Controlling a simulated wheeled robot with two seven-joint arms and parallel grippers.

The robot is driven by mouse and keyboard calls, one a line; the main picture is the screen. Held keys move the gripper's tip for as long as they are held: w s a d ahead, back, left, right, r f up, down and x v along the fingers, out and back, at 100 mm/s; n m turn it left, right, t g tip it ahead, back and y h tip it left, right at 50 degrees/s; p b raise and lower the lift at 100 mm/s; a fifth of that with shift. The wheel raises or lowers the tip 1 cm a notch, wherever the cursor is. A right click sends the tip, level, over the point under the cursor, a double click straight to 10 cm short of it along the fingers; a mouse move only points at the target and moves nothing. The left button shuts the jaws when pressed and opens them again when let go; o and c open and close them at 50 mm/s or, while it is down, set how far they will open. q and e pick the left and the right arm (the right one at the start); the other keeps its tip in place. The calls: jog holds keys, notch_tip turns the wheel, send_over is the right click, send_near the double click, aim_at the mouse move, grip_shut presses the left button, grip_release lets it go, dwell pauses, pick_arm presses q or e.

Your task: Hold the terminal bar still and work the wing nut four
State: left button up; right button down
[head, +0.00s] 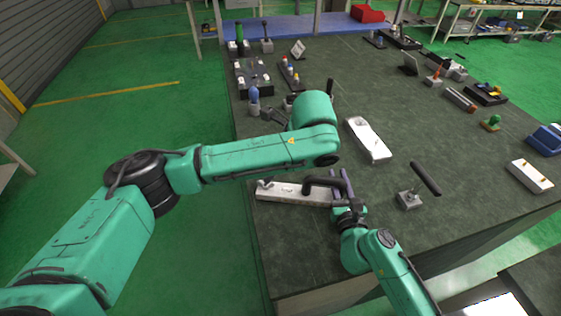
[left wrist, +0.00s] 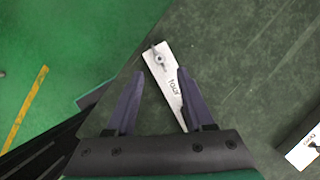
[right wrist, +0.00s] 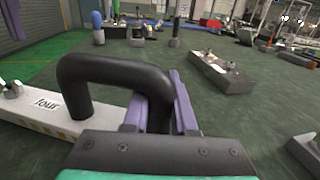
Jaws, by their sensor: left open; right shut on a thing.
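The terminal bar (head: 293,192) is a long pale bar near the table's left edge, labelled "four" in the right wrist view (right wrist: 60,114). Its wing nut (head: 265,184) sits at the left end; it shows clearly in the left wrist view (left wrist: 159,59). A black arched handle (right wrist: 115,72) rises from the bar's other end. My right gripper (right wrist: 168,95) is shut on this handle. My left gripper (left wrist: 161,76) is open and empty, above the bar, its fingers apart from the wing nut. The left gripper is hidden behind my arm in the head view.
Another pale bar (head: 369,139) lies behind on the dark table (head: 300,255). A small block with a black lever (head: 409,200) stands to the right, with a white bar (head: 530,176) farther right. Several small fixtures stand at the back left. The front left table surface is clear.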

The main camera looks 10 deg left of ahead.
pick_arm(q)
jog(key=v, duration=0.5)
pick_arm(e)
jog(key=c, duration=0.6)
grip_release()
jog(key=shift+c, duration=0.2)
pick_arm(q)
jog(key=shift+f, duration=0.1)
